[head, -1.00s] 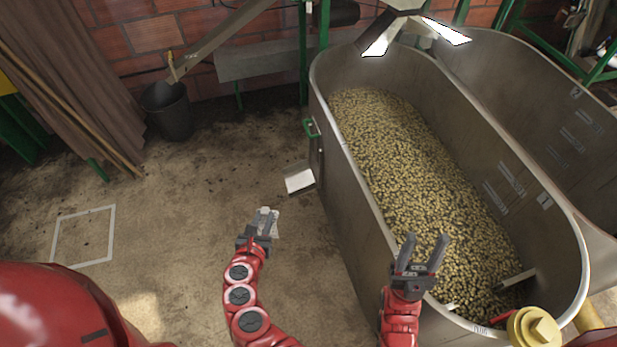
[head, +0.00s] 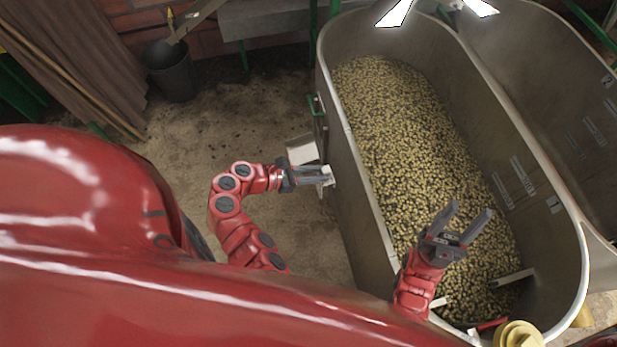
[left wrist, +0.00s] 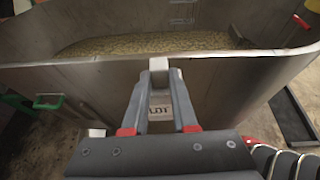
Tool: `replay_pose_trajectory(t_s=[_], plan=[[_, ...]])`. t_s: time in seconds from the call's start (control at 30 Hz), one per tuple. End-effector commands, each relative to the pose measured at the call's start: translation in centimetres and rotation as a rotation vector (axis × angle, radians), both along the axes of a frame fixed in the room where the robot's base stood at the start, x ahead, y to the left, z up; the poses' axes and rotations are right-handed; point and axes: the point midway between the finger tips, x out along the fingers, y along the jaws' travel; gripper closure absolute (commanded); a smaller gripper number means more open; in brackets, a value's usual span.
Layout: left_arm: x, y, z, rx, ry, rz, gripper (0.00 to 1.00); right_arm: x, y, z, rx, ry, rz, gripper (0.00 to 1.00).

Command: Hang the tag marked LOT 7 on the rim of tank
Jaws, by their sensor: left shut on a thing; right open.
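A small white tag (head: 328,177) is in the fingers of my left gripper (head: 320,174), just outside the near-left wall of the metal tank (head: 349,206). In the left wrist view, my left gripper (left wrist: 160,80) is shut on the tag (left wrist: 161,111). Letters like "LOT" show on it; the number is not legible. A pale block-like top part (left wrist: 158,64) stands between the fingertips, at the height of the tank rim (left wrist: 225,55) in the picture. I cannot tell whether it touches the rim. My right gripper (head: 465,216) is open and empty above the tank's contents.
The tank holds yellowish beans or cherries (head: 410,140). A second metal tank (head: 530,80) adjoins it on the right. A dark bucket (head: 172,72) stands on open floor.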

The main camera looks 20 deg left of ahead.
Motion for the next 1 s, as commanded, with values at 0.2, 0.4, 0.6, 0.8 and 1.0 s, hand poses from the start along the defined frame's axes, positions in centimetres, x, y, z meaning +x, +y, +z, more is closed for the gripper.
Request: replay_pose_trajectory(t_s=[0.2,0.4,0.6,0.8,1.0], plan=[[-2.6,1.5,-0.8,0.001,-0.002,-0.067,1.00,0.0,0.0,0.4,0.000,0.000,0.000,0.50],[-2.2,0.7,-1.2,0.002,-0.004,-0.076,1.00,0.0,0.0,-0.6,0.000,0.000,0.000,0.50],[-1.3,-0.8,-1.3,0.002,-0.003,-0.076,1.00,0.0,0.0,-2.1,0.000,0.000,0.000,0.50],[-0.2,-2.2,-1.3,0.005,-0.007,-0.077,1.00,0.0,0.0,-3.9,0.000,0.000,0.000,0.50],[0.7,-3.6,-1.3,0.001,-0.005,-0.073,1.00,0.0,0.0,-5.6,0.000,0.000,0.000,0.50]])
